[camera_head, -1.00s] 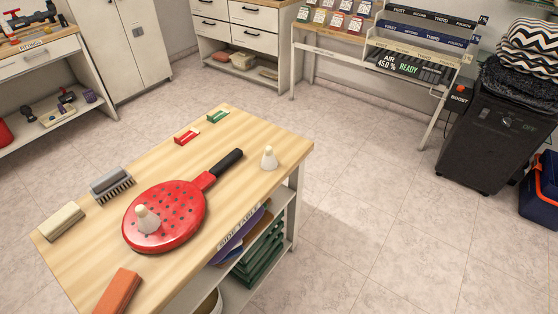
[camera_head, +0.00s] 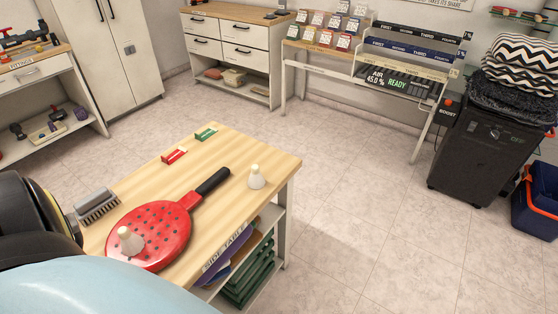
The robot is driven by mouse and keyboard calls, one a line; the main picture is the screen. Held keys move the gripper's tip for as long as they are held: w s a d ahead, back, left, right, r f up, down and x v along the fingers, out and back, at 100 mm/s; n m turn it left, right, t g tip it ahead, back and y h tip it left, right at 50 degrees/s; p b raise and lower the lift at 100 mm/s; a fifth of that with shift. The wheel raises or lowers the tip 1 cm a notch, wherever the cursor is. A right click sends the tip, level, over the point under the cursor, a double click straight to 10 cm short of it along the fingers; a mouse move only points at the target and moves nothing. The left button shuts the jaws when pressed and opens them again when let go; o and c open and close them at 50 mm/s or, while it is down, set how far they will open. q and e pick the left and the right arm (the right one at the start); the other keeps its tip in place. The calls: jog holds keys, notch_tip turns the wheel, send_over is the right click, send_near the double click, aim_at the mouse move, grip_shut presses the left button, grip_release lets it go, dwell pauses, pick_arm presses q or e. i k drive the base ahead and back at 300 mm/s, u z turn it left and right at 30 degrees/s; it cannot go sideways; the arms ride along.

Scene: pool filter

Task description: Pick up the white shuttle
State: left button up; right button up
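Two white shuttles show in the head view. One white shuttle (camera_head: 257,178) stands on the wooden side table (camera_head: 233,152), near the far right edge and just right of the paddle's black handle. The other white shuttle (camera_head: 131,241) sits on the face of the red paddle (camera_head: 168,222), which lies flat on the table. Part of my arm fills the lower left corner and covers the table's near left part. Neither gripper is in view.
A grey brush (camera_head: 97,206) lies left of the paddle. A red box (camera_head: 174,156) and a green box (camera_head: 206,135) lie at the table's back edge. The floor between is clear.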

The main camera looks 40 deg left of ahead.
aim_at(256, 180)
jog(key=i, duration=0.7)
jog(key=u, duration=2.45)
